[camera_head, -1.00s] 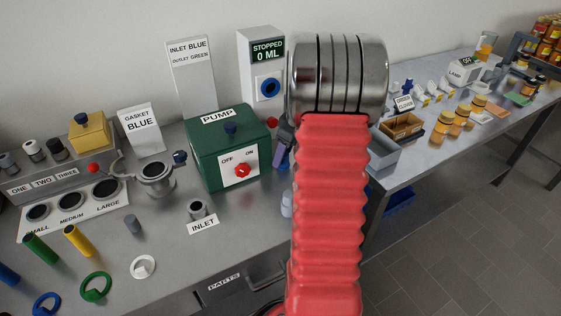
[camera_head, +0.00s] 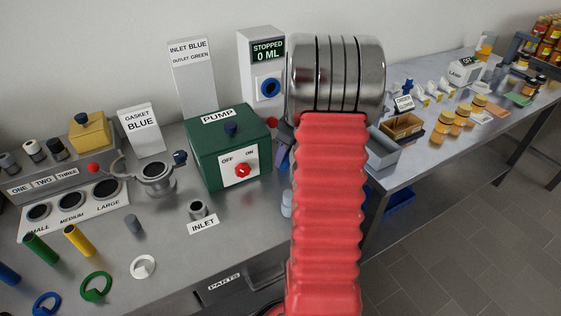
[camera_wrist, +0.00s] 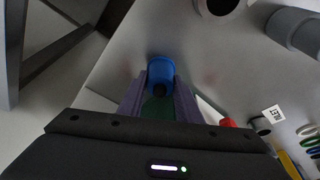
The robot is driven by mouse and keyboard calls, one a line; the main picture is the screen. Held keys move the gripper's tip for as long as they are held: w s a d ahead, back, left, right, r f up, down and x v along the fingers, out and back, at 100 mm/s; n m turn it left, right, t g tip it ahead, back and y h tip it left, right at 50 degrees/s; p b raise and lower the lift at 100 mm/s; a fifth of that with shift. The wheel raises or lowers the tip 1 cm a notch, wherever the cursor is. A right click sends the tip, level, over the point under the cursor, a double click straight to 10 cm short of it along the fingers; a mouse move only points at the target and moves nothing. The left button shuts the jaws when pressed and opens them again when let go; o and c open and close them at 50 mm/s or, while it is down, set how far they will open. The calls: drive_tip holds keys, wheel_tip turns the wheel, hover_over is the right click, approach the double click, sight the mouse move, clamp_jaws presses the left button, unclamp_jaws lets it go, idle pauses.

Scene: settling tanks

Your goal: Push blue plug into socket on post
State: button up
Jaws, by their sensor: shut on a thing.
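My gripper (camera_wrist: 160,84) shows in the wrist view with its two purple fingers closed on the sides of a blue plug (camera_wrist: 160,67), which sticks out past the fingertips. A dark green patch shows between the fingers behind it. In the head view my red arm hides most of the gripper; only a bit of purple finger shows left of the arm, right of the pump. A white post (camera_head: 262,62) with a "STOPPED 0 ML" display carries a blue-ringed round socket (camera_head: 269,88). I cannot tell how far the plug is from any socket.
The green pump box (camera_head: 229,147) with a red knob stands left of the arm, with the inlet fitting (camera_head: 198,209) in front. A grey tray (camera_head: 381,154) is just right of the arm. Rings and coloured cylinders lie at the front left of the bench.

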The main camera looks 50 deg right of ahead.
clamp_jaws()
drive_tip(key=shift+r, duration=3)
drive_tip(key=shift+a, duration=0.15)
